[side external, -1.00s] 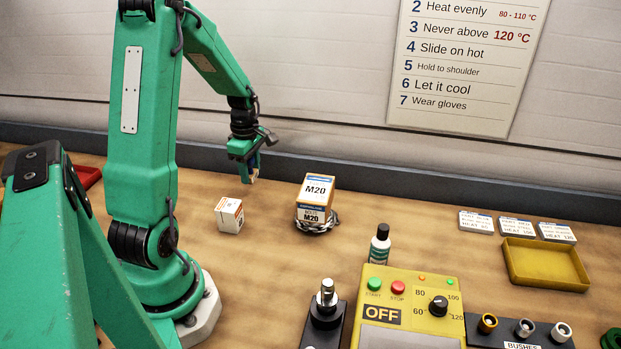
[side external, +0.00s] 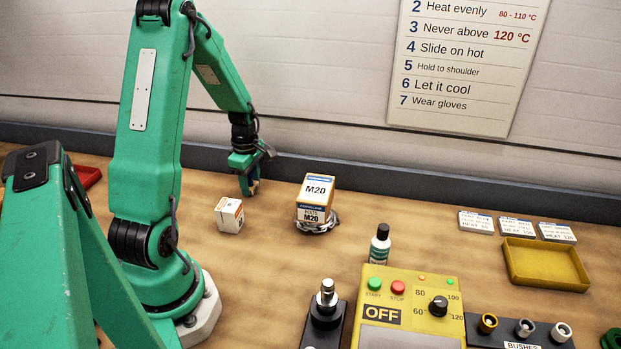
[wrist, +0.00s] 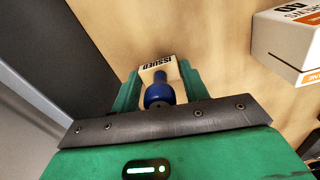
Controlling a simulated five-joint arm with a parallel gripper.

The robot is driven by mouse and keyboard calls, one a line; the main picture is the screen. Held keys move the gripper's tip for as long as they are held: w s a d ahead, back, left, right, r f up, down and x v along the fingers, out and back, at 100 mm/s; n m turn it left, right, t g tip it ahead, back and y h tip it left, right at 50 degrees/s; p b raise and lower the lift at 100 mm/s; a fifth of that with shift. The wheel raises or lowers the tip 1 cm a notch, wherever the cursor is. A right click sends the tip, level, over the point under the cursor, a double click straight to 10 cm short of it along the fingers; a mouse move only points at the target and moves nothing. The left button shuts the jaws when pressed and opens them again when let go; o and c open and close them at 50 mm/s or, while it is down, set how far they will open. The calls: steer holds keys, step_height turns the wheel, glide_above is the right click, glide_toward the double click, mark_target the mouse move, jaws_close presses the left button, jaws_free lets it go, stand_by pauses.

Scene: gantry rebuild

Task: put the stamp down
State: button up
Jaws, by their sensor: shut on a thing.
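The stamp has a blue handle (wrist: 158,92) and a pale block marked "ISSUED" in the wrist view. My gripper (wrist: 158,82) is shut on the stamp, with a green finger on each side of it. In the side view my gripper (side external: 249,187) points down, low over the wooden bench (side external: 270,270), behind a small white box and left of the M20 box. The stamp is mostly hidden by the fingers there. I cannot tell whether its base touches the bench.
The small white box (side external: 229,215) and the M20 box (side external: 314,200) stand near my gripper. A white and orange box also shows at the right of the wrist view (wrist: 290,42). A dark ledge (side external: 400,182) runs behind. A bottle (side external: 380,245) and yellow control box (side external: 410,300) stand in front.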

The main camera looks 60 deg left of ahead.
steer(key=shift+f, duration=0.1)
steer(key=o, duration=1)
steer(key=shift+d+r, duration=0.15)
steer(key=shift+r, duration=5.95)
